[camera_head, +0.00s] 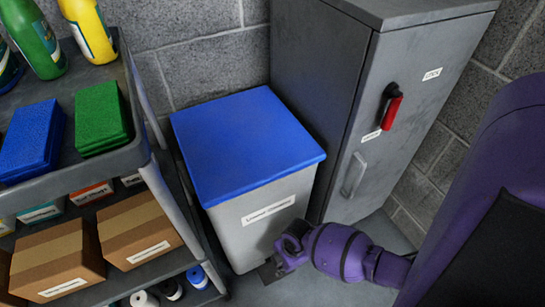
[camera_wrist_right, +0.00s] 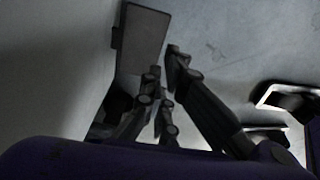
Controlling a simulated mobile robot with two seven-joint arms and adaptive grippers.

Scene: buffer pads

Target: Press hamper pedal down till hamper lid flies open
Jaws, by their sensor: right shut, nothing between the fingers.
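The grey hamper (camera_head: 262,215) stands on the floor between a cart and a locker. Its blue lid (camera_head: 245,145) lies flat and shut. The pedal (camera_head: 268,271) sticks out low at the hamper's front, partly hidden by my right arm. In the wrist view, the pedal (camera_wrist_right: 144,38) is a dark grey plate just beyond the fingertips. My right gripper (camera_wrist_right: 165,65) is shut and empty at the pedal's near end; I cannot tell whether it touches. In the head view its fingers are mostly hidden behind the wrist. My left gripper is not in view.
The grey locker (camera_head: 345,95) with a red handle (camera_head: 392,106) stands close on the right. The cart (camera_head: 150,150) with sponges, boxes and bottles stands on the left. Bare floor (camera_wrist_right: 225,60) lies beside the pedal.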

